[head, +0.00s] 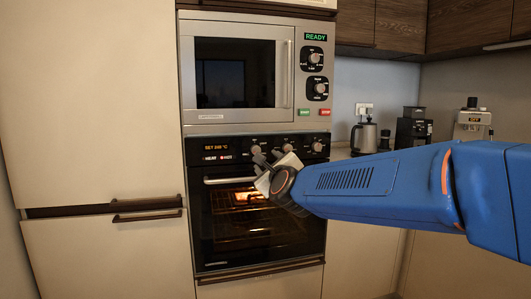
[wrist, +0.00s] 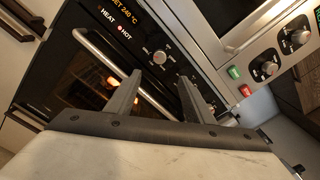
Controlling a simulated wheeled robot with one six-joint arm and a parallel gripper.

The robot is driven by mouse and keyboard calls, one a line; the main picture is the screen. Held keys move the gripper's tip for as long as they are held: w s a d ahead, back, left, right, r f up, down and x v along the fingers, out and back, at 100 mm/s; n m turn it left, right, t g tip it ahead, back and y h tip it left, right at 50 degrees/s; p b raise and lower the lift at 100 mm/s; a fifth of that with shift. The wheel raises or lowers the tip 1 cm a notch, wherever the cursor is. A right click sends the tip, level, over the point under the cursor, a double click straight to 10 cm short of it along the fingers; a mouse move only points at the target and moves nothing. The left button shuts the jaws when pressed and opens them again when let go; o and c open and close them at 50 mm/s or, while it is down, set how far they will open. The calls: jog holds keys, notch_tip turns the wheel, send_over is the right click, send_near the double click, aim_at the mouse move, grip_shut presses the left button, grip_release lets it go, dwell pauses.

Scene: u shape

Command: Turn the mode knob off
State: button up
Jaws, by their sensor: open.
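The black oven (head: 262,235) has a panel with three round knobs: a left knob (head: 256,150), a middle knob (head: 287,147) and a right knob (head: 318,146). I cannot read which is the mode knob. The oven display (head: 216,147) reads about 240 °C, with HEAT and HOT marks below, and the oven inside glows orange. My gripper (head: 268,157) is open and empty in front of the panel, close to the left and middle knobs. In the wrist view one silver knob (wrist: 160,57) shows just beyond the gap between my fingertips (wrist: 159,79); my fingers hide part of the panel.
A microwave (head: 240,72) with two dials and a READY display sits above the oven. The oven door handle (head: 232,180) runs below the knobs, close to my gripper. A kettle (head: 364,137) and coffee machines stand on the counter to the right.

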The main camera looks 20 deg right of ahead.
aim_at(256, 151)
jog(key=w, duration=1.7)
jog(key=shift+w+d, duration=0.1)
jog(key=shift+d, duration=0.1)
jog(key=c, duration=1)
